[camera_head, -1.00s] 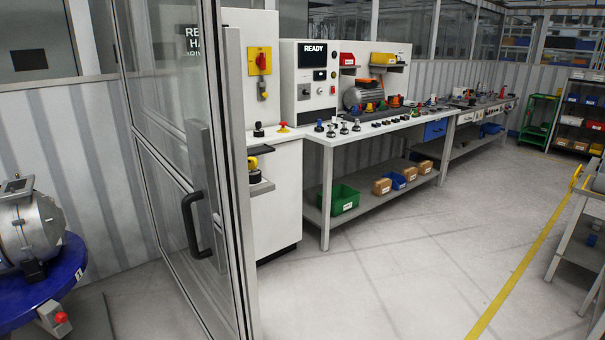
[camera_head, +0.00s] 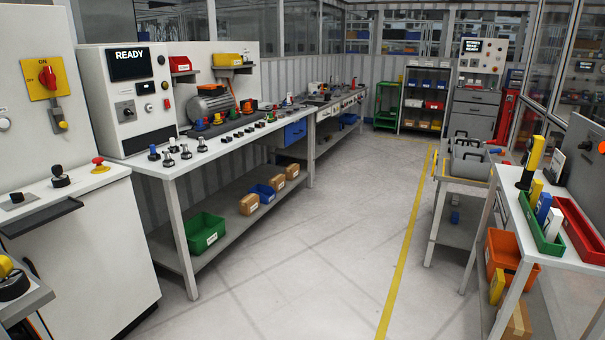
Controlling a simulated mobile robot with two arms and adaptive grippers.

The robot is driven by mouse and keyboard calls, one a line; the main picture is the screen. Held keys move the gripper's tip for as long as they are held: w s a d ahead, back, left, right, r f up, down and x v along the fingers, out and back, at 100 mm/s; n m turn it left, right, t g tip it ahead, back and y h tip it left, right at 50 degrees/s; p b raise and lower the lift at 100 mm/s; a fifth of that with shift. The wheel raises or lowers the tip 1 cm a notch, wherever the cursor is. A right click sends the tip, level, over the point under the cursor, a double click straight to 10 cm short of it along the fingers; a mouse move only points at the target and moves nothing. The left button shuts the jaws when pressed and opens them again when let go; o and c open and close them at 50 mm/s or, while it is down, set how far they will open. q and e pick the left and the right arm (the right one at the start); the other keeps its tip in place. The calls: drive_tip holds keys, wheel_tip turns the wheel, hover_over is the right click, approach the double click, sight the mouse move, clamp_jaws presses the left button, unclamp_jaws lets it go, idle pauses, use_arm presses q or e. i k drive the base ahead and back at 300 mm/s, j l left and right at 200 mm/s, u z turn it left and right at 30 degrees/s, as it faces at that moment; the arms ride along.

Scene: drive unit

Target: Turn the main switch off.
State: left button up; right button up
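The main switch (camera_head: 47,76) is a red rotary knob on a yellow plate, on the white cabinet at the upper left of the head view. The plate carries an ON mark above the knob and an OFF mark to its left. The knob looks upright, towards ON. A padlock-like yellow and grey piece (camera_head: 60,121) hangs below the plate. Neither of my grippers shows in the head view.
A white console (camera_head: 70,240) with a red mushroom button (camera_head: 99,164) stands below the switch. A workbench (camera_head: 165,166) runs along the wall. A trolley (camera_head: 468,178) and a side table (camera_head: 520,243) stand right. The floor (camera_head: 310,255) between is clear.

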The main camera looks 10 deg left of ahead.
sight(47, 78)
drive_tip(key=i+u, duration=0.15)
drive_tip(key=i, duration=0.3)
drive_tip(key=i+l+u, duration=0.15)
drive_tip(key=i, duration=0.3)
drive_tip(key=i+j+u, duration=0.3)
drive_tip(key=i, duration=0.2)
drive_tip(key=i+j+u, duration=0.1)
drive_tip(key=i+u, duration=0.2)
drive_tip(key=i, duration=0.2)
